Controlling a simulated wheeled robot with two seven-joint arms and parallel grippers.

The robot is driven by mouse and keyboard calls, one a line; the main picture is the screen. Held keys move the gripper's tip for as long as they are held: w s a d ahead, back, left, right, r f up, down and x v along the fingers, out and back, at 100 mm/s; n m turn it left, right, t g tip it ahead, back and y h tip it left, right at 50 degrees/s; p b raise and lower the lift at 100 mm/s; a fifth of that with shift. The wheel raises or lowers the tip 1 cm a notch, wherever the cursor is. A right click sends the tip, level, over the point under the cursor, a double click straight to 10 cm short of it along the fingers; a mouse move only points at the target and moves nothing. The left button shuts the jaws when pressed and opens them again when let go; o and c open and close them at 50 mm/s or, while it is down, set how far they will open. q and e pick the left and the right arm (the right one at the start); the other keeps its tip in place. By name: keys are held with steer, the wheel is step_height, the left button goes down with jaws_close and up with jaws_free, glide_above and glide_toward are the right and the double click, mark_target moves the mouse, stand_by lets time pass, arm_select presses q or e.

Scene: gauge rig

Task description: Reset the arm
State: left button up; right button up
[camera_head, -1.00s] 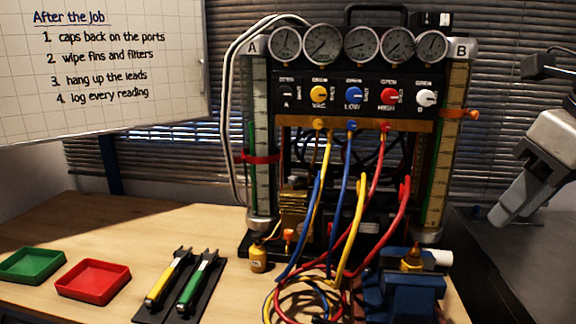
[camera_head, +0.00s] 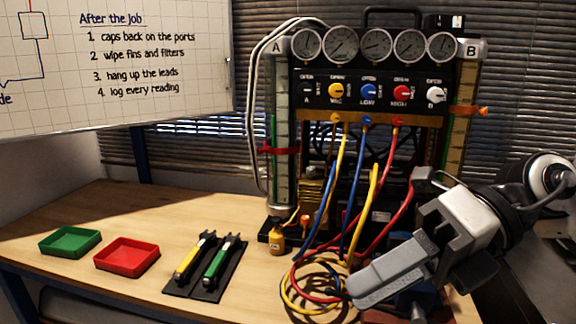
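My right arm comes in from the right, and its gripper (camera_head: 356,290) points left and down over the front right of the bench. The grey fingers show side-on as one bar, so I cannot tell whether they are apart. The gripper overlaps the hose ends and hides most of the blue vise (camera_head: 410,303). I cannot tell whether it touches them. My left gripper is not in view. The gauge rig (camera_head: 360,88) stands behind, with a row of gauges, coloured knobs, and yellow, blue and red hoses (camera_head: 357,190) hanging down.
On the wooden bench (camera_head: 130,205) are a green tray (camera_head: 70,242), a red tray (camera_head: 127,255), a black mat (camera_head: 207,282) with a yellow and a green tool, and a small yellow bottle (camera_head: 277,242). A whiteboard (camera_head: 120,70) hangs upper left.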

steer(key=w+a+m+t+y, duration=0.3)
steer(key=w+m+t+y, duration=0.15)
steer(key=m+y, duration=0.55)
steer(key=w+d+f+m+t+h, duration=0.3)
steer(key=f+m+t+h, duration=0.4)
steer(key=m, duration=0.4)
steer(key=w+d+f+m+t+h, duration=0.2)
steer(key=f+m+t+h, duration=0.3)
steer(key=m+t, duration=0.5)
steer(key=s+d+f+m+g+h, duration=0.1)
steer(key=s+f+m+g+h, duration=0.1)
steer(key=f, duration=0.7)
steer(key=s+d+f+m+g+h, duration=0.1)
steer(key=s+f+m+g+h, duration=0.2)
steer(key=s+f, duration=0.3)
steer(key=s+d+f+m+g+h, duration=0.1)
steer(key=s+f+m+g+h, duration=0.1)
steer(key=f, duration=1)
steer(key=s+m+g, duration=0.1)
steer(key=s+m, duration=0.1)
steer(key=s, duration=0.1)
steer(key=shift+d+m+h, duration=0.25)
steer(key=shift+m+h, duration=0.05)
